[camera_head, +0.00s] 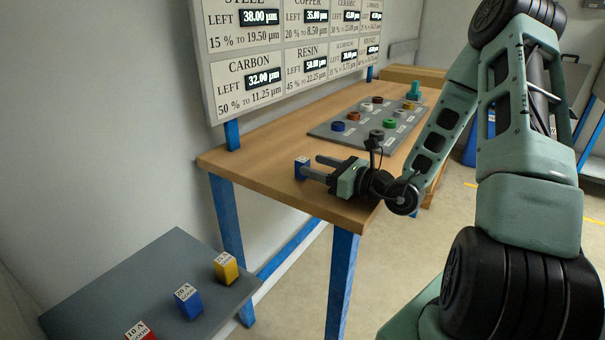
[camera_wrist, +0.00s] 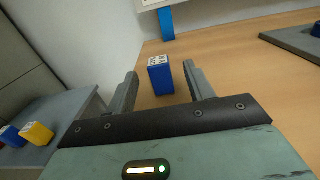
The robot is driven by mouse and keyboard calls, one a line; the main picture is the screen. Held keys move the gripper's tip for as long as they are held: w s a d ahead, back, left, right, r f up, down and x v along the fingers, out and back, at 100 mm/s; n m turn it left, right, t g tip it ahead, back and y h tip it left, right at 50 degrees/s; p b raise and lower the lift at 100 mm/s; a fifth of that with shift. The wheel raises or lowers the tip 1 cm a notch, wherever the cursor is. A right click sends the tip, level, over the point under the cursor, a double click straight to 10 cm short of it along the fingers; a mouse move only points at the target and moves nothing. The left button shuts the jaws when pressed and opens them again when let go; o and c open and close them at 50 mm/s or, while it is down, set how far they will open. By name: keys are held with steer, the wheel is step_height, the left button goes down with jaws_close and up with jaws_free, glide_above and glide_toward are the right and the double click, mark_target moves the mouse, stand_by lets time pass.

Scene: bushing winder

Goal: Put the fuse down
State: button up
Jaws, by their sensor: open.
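A blue fuse (camera_head: 301,167) with a white printed top stands upright on the wooden table near its left end. It also shows in the wrist view (camera_wrist: 160,77), between and slightly beyond my two fingers, with a visible gap on each side. My gripper (camera_head: 313,166) is open and low over the table, its fingers pointing left toward the fuse. The lower part of the fuse is partly hidden by a finger in the head view.
A lower grey table (camera_head: 168,265) holds yellow (camera_head: 226,267), blue (camera_head: 188,300) and red (camera_head: 139,332) blocks. A grey board (camera_head: 345,131) with several coloured round pieces lies farther back on the wooden table (camera_head: 262,147). A sign panel (camera_head: 270,75) stands along the table's back edge.

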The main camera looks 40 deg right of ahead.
mark_target(297, 160)
steer(key=shift+x, duration=3.25)
steer(key=shift+a, duration=0.1)
jaws_close()
steer(key=shift+p, duration=0.3)
